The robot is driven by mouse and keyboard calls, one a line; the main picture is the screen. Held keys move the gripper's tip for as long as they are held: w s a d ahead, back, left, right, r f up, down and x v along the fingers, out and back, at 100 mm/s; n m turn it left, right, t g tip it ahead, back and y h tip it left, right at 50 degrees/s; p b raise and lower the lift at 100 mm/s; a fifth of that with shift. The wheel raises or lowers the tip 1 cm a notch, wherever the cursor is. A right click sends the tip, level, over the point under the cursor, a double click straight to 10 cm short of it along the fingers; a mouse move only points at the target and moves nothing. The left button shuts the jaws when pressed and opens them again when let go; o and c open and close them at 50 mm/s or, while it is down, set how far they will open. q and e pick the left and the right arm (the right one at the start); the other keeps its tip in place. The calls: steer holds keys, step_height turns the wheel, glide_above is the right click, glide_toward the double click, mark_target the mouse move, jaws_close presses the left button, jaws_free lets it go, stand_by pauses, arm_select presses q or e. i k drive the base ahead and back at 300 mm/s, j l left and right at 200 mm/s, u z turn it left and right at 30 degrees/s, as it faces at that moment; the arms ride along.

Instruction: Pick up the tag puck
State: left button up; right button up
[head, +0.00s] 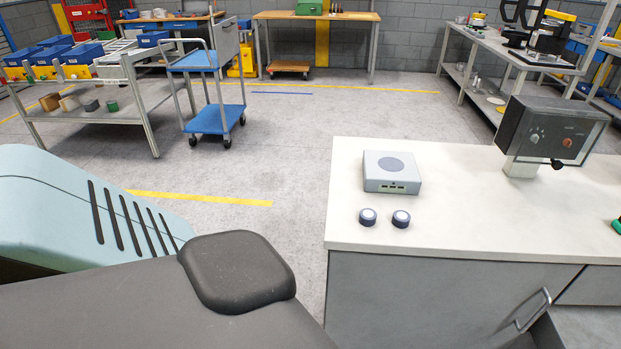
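Two small round pucks with dark sides and pale tops stand near the front left edge of the white worktop. The left puck (368,217) and the right puck (401,219) are a little apart. I cannot tell from their looks which one is the tag puck. Behind them sits a flat grey box (392,172) with a round darker patch on top and small ports on its front. Neither gripper shows in the head view; only a dark, rounded part of my own arm shows at the lower left.
The white worktop (470,215) has bare room right of the pucks. A dark control box (551,130) with knobs stands at its back right. A green object (617,225) is cut off at the right edge. A blue trolley (215,119) stands on open floor further back.

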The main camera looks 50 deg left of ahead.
mark_target(367, 217)
steer(key=u, duration=1.2)
